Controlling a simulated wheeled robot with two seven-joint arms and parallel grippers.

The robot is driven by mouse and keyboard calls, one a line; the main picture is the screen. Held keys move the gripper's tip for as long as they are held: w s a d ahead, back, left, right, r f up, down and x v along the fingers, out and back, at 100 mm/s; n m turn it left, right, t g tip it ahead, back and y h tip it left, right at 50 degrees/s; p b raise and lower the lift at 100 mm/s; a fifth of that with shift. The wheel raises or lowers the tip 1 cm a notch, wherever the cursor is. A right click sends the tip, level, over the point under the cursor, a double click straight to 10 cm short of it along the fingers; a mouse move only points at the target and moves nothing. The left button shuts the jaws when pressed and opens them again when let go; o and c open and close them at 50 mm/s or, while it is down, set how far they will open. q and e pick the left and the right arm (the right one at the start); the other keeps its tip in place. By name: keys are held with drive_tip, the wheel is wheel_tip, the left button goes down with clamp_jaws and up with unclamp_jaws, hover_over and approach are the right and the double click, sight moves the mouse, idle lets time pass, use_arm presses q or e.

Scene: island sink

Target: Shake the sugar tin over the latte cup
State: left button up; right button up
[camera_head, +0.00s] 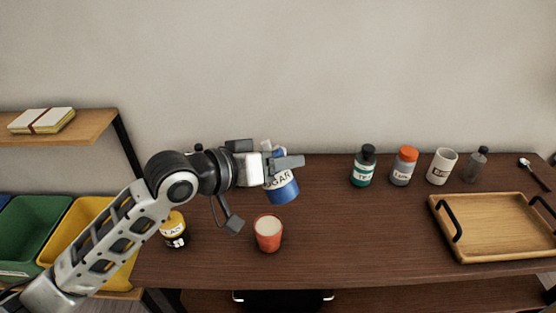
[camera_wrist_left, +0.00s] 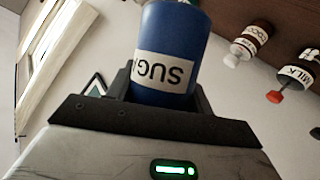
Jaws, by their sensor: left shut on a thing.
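The sugar tin (camera_head: 284,193) is blue with a white label lettered "SUGAR", partly covered by the fingers. It is tilted and held in the air. My left gripper (camera_head: 283,162) is shut on it. In the left wrist view the tin (camera_wrist_left: 172,45) sits between the dark fingers, its lettering upside down in the picture. The latte cup (camera_head: 267,234) is red-orange with a pale filling and stands upright on the table. In the head view the tin appears above and slightly right of the cup, apart from it. My right gripper is not in view.
A yellow-capped jar (camera_head: 174,230) stands left of the cup. A wooden tray (camera_head: 490,248) lies at the right. Table between cup and tray is clear.

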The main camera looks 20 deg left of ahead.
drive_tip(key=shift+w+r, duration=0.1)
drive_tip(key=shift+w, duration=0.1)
